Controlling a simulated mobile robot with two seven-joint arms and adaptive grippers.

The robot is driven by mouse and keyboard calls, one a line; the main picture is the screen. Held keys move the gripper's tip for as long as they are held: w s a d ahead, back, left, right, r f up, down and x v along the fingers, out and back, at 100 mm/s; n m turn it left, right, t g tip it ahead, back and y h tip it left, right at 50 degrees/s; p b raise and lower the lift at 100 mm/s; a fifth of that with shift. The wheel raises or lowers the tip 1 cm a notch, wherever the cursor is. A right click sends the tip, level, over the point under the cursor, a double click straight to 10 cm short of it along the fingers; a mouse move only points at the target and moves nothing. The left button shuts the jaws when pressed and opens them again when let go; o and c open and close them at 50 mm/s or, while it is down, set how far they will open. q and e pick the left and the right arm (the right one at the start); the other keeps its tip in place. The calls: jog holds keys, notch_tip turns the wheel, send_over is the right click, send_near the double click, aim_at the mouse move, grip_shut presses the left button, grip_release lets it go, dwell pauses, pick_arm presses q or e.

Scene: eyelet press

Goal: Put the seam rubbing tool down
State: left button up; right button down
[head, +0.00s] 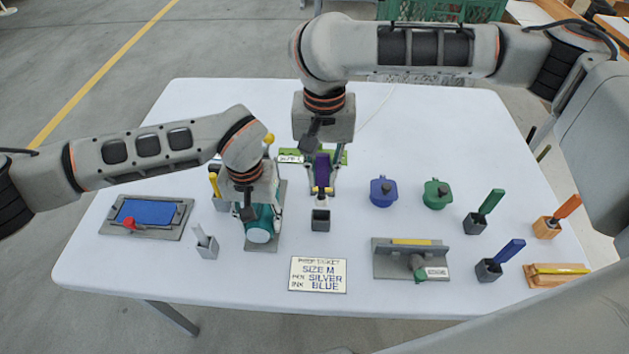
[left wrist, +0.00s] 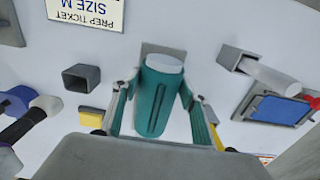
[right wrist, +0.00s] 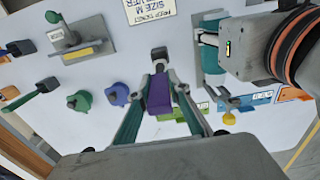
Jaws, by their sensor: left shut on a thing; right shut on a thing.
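My right gripper (head: 321,188) is shut on a purple-handled tool, which I take to be the seam rubbing tool (head: 322,167). In the right wrist view the purple handle (right wrist: 159,95) is between the fingers. The tool's far end is close to a small grey square holder (head: 320,220); the holder looks empty in the left wrist view (left wrist: 81,77), with the tool apart from it. My left gripper (head: 250,205) is shut on the teal cylindrical body with a white end (head: 262,224), on a grey base plate; its fingers are on both sides in the left wrist view (left wrist: 160,105).
A prep ticket (head: 318,275) lies in front. A blue ink pad (head: 150,211) and a grey holder with a pale tool (head: 206,243) are left. Blue (head: 383,192) and green (head: 437,194) pots, a grey fixture (head: 410,262) and several handled tools in holders are right.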

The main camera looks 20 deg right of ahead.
aim_at(323, 154)
notch_tip(323, 154, down, 8)
jog(key=shift+f, duration=0.2)
jog(key=shift+f, duration=0.2)
dwell(0.3)
jog(key=c, duration=1.9)
grip_release()
notch_tip(323, 154, up, 12)
jog(key=shift+r, duration=0.2)
